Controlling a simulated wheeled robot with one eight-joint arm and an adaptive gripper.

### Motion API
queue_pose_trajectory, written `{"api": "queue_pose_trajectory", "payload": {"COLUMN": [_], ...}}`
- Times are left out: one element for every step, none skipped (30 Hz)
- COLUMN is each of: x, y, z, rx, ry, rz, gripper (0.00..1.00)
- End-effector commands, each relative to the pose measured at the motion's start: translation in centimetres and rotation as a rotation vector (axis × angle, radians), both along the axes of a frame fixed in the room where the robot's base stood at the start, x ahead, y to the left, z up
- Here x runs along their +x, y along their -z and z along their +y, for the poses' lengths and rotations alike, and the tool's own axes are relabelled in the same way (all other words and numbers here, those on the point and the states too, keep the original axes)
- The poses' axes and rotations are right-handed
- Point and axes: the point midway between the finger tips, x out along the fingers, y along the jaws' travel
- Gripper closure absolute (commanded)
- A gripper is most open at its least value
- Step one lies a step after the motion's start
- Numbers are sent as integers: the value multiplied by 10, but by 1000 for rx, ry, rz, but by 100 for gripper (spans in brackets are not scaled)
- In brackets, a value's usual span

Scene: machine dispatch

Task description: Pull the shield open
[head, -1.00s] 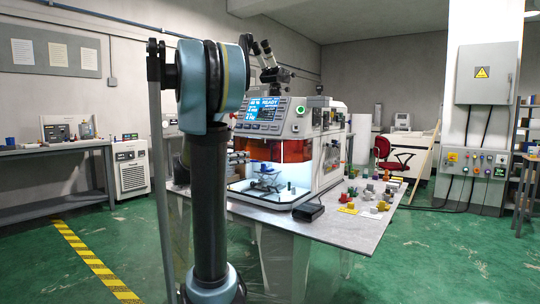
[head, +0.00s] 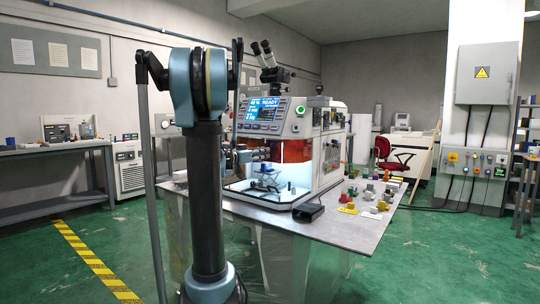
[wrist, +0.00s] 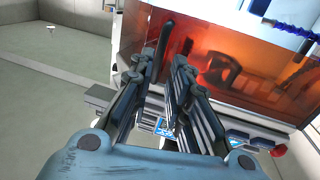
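The machine's shield is an amber see-through panel (wrist: 225,62) that fills the upper right of the wrist view. In the head view the shield (head: 291,146) spans the upper part of the lit chamber opening, partly hidden by my arm. My gripper (wrist: 162,64) points toward the shield, its two dark fingers apart with a gap between them. A dark upright bar (wrist: 163,40), perhaps a handle, shows just beyond the fingertips in front of the amber panel. I cannot tell whether the fingers touch it. In the head view my fingertips are hidden or too small to read.
The machine (head: 325,160) stands on a grey table (head: 345,228). A black box (head: 308,212) lies at its front edge and several small coloured parts lie to the right. The green floor around the table is clear.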

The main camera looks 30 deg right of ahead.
Motion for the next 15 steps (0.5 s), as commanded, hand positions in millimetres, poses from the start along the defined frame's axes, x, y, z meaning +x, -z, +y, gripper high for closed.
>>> {"api": "queue_pose_trajectory", "payload": {"x": [1,2,3,4,5,6,7,7,8,9,10,10,10,11,11], "y": [0,0,0,0,0,0,0,0,0,0,0,0,0,0,0], "z": [-10,-14,-21,-25,-30,-35,-38,-42,-46,-48,-50,-52,-54,-55,-56], "rx": [0,0,0,0,0,0,0,0,0,0,0,0,0,0,0], "ry": [4,4,3,3,4,3,2,3,3,2,2,1,1,1,1], "rz": [0,0,0,0,0,0,0,0,0,0,0,0,0,0,0], "gripper": [83,83,83,83,83,83,83,83,83,83,83,83,83,83,83]}}
